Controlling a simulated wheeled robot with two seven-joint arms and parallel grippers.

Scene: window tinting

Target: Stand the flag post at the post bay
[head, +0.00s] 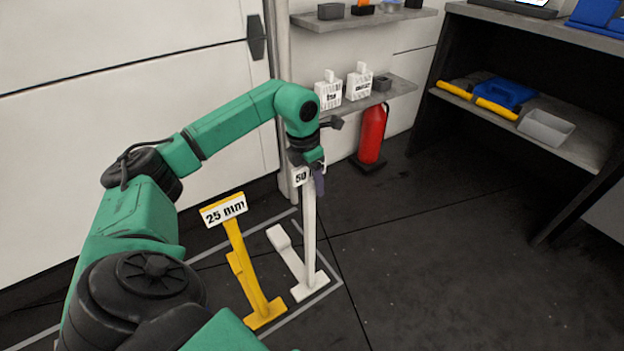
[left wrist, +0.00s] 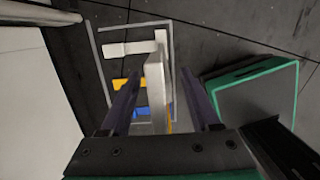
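A white flag post (head: 309,230) with a sign reading "50" (head: 300,177) stands upright on its white foot. The foot is inside a grey outline (head: 334,270) on the dark floor. My left gripper (head: 318,172) is at the top of this post. In the left wrist view its two fingers (left wrist: 160,85) are apart, with the white post (left wrist: 155,72) between them and gaps on both sides. A yellow flag post (head: 243,262) reading "25 mm" stands to the left inside the same outline. My right gripper is not in view.
A blue piece (left wrist: 141,111) shows beside the yellow one in the left wrist view. A red fire extinguisher (head: 371,135) stands by the wall, under a shelf (head: 384,96) with white bottles. A dark workbench (head: 575,140) is at right. The floor at centre right is clear.

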